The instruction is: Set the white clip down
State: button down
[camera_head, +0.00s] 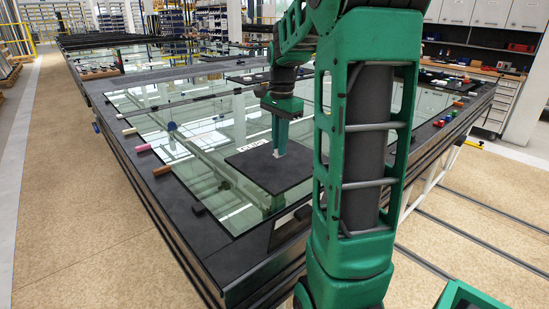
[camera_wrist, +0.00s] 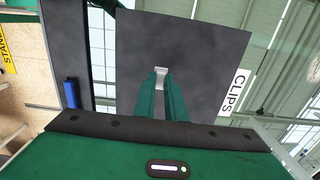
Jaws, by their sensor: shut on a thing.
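My gripper (camera_wrist: 161,97) is shut on the white clip (camera_wrist: 160,73), which shows between the fingertips in the wrist view. In the head view my gripper (camera_head: 280,150) points down over a dark square mat (camera_head: 290,172) on the glass. The clip shows there only as a small pale spot (camera_head: 277,154) at the fingertips. The mat also shows in the wrist view (camera_wrist: 205,45), with a white label (camera_wrist: 234,92) reading CLIPS along its edge. I cannot tell whether the clip touches the mat. No other clip shows on the mat.
The mat lies on a large glass pane (camera_head: 215,150) in a dark-edged table. Small coloured pieces lie along the table's left border, such as a pink one (camera_head: 143,148) and a brown one (camera_head: 161,170). A blue piece (camera_wrist: 71,93) shows left in the wrist view.

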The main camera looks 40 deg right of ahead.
jog(key=shift+f, duration=2.05)
jog(key=shift+f, duration=0.1)
jog(key=c, duration=1.8)
grip_release()
notch_tip(320, 180, up, 12)
jog(key=shift+s+r, duration=0.1)
jog(key=shift+r, duration=0.05)
jog(key=shift+s, duration=0.15)
